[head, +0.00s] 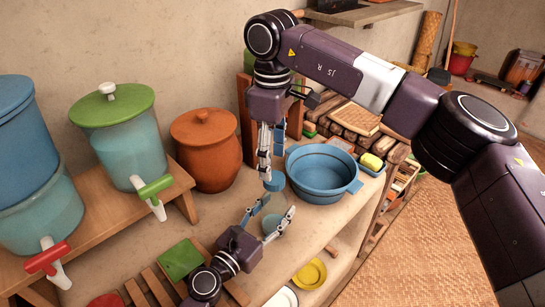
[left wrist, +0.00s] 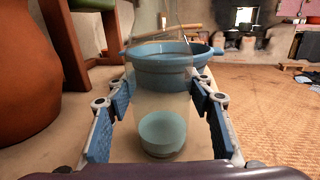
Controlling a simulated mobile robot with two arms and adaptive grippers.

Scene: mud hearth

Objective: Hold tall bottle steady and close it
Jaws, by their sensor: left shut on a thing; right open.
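The tall bottle is clear, with a turquoise lower part (head: 274,223) between the fingers of my left gripper (head: 279,205). In the left wrist view the bottle (left wrist: 162,85) stands upright between the blue finger pads, its turquoise part (left wrist: 162,134) low down. My left gripper is shut on it. A small turquoise round piece (head: 276,183) shows near the right fingertips; I cannot tell if it is a cap or the bottle's top. My right gripper (head: 272,165) points down, open, behind the left gripper in the picture. Whether it touches the bottle is unclear.
A blue basin (head: 322,172) stands close to the right of the right gripper. A lidded clay pot (head: 205,150) and a dispenser with a green lid (head: 125,140) stand left. Some counter before the basin is clear.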

